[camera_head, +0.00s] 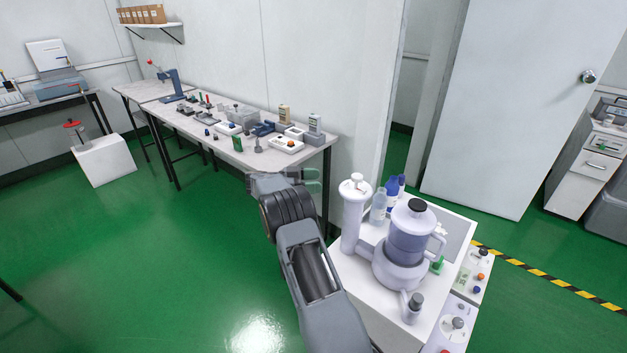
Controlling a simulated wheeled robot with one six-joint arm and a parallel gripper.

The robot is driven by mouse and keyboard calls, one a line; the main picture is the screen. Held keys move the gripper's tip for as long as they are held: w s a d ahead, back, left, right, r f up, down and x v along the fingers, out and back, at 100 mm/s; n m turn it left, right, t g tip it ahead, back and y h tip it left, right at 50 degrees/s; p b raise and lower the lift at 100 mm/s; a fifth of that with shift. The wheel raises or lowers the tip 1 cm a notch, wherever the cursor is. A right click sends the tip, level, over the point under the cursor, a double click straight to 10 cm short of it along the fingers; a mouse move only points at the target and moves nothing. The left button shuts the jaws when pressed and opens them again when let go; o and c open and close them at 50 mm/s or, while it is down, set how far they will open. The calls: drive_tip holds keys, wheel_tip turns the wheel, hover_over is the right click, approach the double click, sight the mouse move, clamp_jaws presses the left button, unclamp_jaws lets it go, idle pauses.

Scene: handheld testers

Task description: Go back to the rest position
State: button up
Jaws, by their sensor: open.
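My gripper (314,181) shows small at the end of my arm, near the middle of the view. Its greenish fingers point right, apart, with nothing visible between them. It is in front of the near end of the long workbench (333,141) and left of the white cart. On the bench stand a handheld tester with a beige top (284,113) and a grey one (314,123), each in a stand. My gripper appears clear of both.
A white cart (352,285) at right holds a lidded jug (408,230), a white cylinder (354,200) and bottles. Green floor (150,265) is open at left. A white box (104,160) stands on it. A white door (525,110) is at back right.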

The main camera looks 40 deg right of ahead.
drive_tip(key=w+f+n+t, duration=0.4)
drive_tip(key=w+n+t, duration=0.4)
drive_tip(key=w+t, duration=0.6)
drive_tip(key=s+a+r+n+t+y+p, duration=0.2)
drive_tip(key=a+n+t+y, duration=0.15)
drive_tip(key=a+y, duration=0.35)
drive_tip(key=s+a+r+n+t+y+p, duration=0.1)
drive_tip(key=a+r+n+t+y+p, duration=0.15)
drive_tip(key=a+n+y, duration=0.55)
drive_tip(key=s+a+r+n+g+y+p, duration=0.15)
drive_tip(key=s+a, duration=0.25)
drive_tip(key=s, duration=0.4)
drive_tip(key=s+a+r+g+p, duration=0.2)
drive_tip(key=s+a+r+g, duration=0.15)
drive_tip(key=s, duration=0.35)
drive_tip(key=s+a+r+n+g+p, duration=0.1)
drive_tip(key=s+a+r+g+p, duration=0.1)
drive_tip(key=s+a, duration=0.45)
drive_tip(key=s+d+r+n+h+p, duration=0.1)
drive_tip(key=s+r+n+p, duration=0.1)
drive_tip(key=s+r+p, duration=0.4)
drive_tip(key=s+r, duration=0.5)
drive_tip(key=s, duration=0.3)
drive_tip(key=shift+n, duration=0.3)
